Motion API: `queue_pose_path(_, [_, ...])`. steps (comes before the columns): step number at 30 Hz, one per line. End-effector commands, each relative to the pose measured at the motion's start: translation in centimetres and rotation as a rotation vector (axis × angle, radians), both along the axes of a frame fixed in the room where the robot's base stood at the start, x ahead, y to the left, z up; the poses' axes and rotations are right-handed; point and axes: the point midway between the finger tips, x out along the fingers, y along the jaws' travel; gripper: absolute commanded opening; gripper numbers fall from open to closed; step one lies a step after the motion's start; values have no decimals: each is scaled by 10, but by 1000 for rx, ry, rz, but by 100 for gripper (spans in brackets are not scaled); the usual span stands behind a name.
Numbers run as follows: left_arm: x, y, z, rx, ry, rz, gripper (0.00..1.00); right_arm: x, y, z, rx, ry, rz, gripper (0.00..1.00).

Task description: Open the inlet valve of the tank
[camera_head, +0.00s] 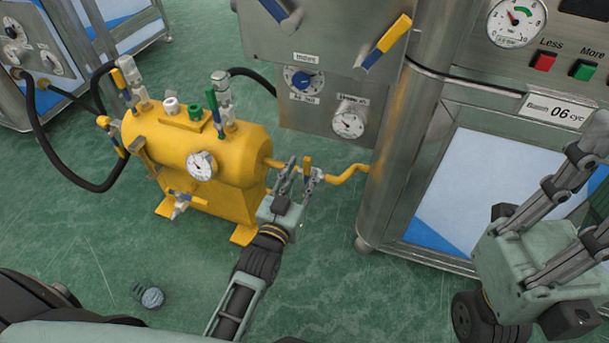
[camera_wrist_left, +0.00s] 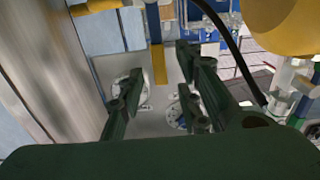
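The yellow tank (camera_head: 235,155) stands on the floor left of centre in the head view. A yellow pipe (camera_head: 345,174) runs from its right end to the steel cabinet. Contact cannot be told. My right gripper (camera_head: 560,215) is open and empty at the right.
A steel panel with a blue knob (camera_head: 302,81) and a gauge (camera_head: 348,124) stands behind the left gripper. More levers and fittings, such as the white-handled valve (camera_head: 171,106), top the tank. A black hose (camera_head: 60,165) loops left. A small round item (camera_head: 152,297) lies on the floor.

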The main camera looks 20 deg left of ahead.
Motion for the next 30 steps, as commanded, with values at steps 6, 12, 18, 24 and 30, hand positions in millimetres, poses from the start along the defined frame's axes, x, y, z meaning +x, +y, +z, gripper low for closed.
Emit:
queue_pose_path(6, [19, -1, -1, 0, 0, 0, 32, 1, 1, 3, -2, -25, -1, 0])
queue_pose_path(12, [20, -1, -1, -1, 2, 0, 32, 1, 1, 4, -3, -26, -2, 0])
queue_pose_path(18, [20, -1, -1, 0, 2, 0, 21, 1, 1, 4, -3, -25, -1, 0])
queue_pose_path(24, [20, -1, -1, 0, 2, 0, 3, 1, 1, 4, -2, -26, -1, 0])
queue_pose_path(30, [20, -1, -1, 0, 2, 0, 0, 1, 1, 4, -2, -26, -1, 0])
